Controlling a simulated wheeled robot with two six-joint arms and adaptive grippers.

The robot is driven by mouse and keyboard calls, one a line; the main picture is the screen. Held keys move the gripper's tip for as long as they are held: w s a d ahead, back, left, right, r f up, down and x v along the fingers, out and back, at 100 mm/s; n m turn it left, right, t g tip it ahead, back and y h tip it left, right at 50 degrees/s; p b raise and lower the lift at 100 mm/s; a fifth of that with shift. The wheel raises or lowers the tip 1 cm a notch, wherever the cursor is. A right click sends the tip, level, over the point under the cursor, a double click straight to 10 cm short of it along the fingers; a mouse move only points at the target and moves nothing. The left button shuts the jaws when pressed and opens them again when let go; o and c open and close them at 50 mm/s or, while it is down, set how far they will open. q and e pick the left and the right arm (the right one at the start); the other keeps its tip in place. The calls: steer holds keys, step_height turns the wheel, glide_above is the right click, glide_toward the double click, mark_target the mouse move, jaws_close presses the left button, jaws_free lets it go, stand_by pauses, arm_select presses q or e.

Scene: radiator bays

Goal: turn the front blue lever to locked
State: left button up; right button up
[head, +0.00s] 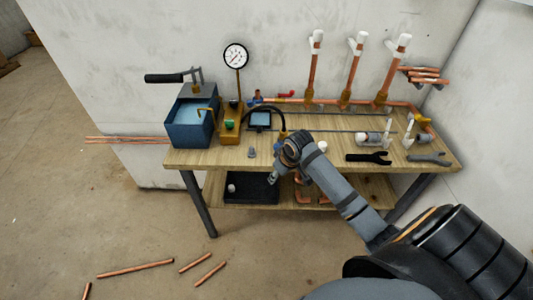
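A small blue lever (257,98) shows on the copper pipework behind the gauge stand on the bench. It is too small to tell its position, and I cannot tell whether it is the front one. No other blue lever shows clearly; my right arm hides part of the bench's front edge. My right gripper (272,179) is mostly hidden by its wrist. It hangs by the bench's front edge, apart from the blue lever and in front of the lower shelf. I cannot tell whether it is open. My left gripper is out of view.
The wooden bench (222,158) carries a blue tank (191,134) with a black handle, a pressure gauge (236,57), upright copper pipes with white tops and black wrenches (368,158). A black tray (250,190) sits on the lower shelf. Copper pipe pieces (135,268) lie on the floor.

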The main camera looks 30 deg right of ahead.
steer(key=w+d+r, duration=0.2)
steer(key=w+r, duration=0.1)
steer(key=r, duration=0.2)
glide_toward(277, 145)
steer(key=shift+y, duration=0.3)
steer(key=x, duration=0.8)
steer(key=shift+w+d+f, duration=0.15)
steer(key=shift+f, duration=0.1)
steer(key=shift+w+f, duration=0.1)
steer(key=shift+f, duration=0.15)
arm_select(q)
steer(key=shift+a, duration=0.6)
arm_select(e)
jaws_close()
